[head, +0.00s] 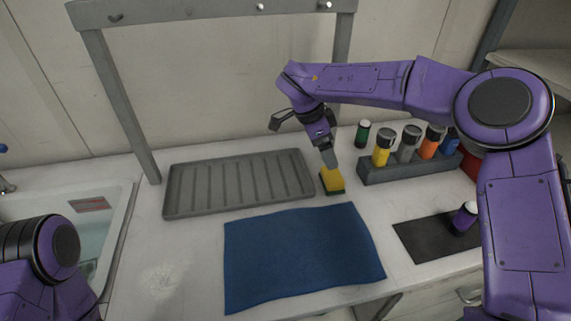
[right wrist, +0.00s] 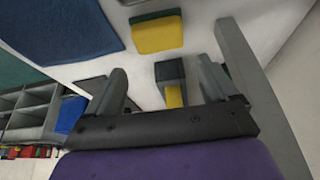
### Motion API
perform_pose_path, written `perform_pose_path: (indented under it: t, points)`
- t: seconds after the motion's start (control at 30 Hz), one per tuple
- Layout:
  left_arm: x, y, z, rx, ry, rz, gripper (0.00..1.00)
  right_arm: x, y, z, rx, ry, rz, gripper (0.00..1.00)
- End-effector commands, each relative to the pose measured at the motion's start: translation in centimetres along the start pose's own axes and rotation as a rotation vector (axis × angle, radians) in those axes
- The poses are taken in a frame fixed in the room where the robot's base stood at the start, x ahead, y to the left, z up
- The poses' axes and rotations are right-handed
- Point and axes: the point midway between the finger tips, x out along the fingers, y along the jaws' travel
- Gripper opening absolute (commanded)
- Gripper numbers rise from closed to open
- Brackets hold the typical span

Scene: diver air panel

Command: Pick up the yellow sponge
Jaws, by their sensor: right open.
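The yellow sponge (head: 332,178) has a dark green underside and lies on the white counter, between the grey ribbed tray and the bottle rack. It also shows at the top of the right wrist view (right wrist: 157,34), beyond the fingertips and not between them. My right gripper (head: 329,160) points down just behind and above the sponge in the head view. In the right wrist view its fingers (right wrist: 165,80) are apart. A grey and yellow object (right wrist: 171,82) shows between the fingers there; I cannot tell what it is. My left gripper is out of view.
A grey ribbed tray (head: 178,204) lies left of the sponge and a blue cloth (head: 300,255) in front. A grey rack (head: 376,174) of capped bottles and a green bottle (head: 362,134) stand right. A purple bottle (head: 465,215) stands on a black mat (head: 420,238).

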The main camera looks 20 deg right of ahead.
Motion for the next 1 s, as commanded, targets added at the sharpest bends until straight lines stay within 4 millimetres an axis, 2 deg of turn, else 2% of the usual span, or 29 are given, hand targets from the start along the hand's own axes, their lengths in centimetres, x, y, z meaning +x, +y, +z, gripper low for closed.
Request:
perform_pose_path:
  t: [0.23,0.47,0.63,0.73,0.9,0.93,1.0]
  points:
    - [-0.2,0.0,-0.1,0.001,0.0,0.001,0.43,3.5,-0.1,0.5,-0.011,0.0,-0.001,1.0]
    - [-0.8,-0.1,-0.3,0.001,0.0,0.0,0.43,6.1,-0.2,1.3,-0.023,0.0,-0.005,1.0]
    - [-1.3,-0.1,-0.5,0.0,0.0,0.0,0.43,9.2,-0.1,1.3,-0.02,0.0,-0.004,1.0]
    - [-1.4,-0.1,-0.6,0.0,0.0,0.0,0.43,10.0,-0.1,1.2,-0.017,-0.001,-0.007,1.0]
    - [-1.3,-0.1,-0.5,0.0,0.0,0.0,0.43,10.1,-0.1,1.2,-0.017,-0.001,-0.007,1.0]
    - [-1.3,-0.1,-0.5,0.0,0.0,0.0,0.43,10.1,-0.1,1.2,-0.017,-0.001,-0.007,0.97]
    - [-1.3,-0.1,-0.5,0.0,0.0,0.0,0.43,10.1,-0.1,1.2,-0.017,0.0,-0.007,0.74]
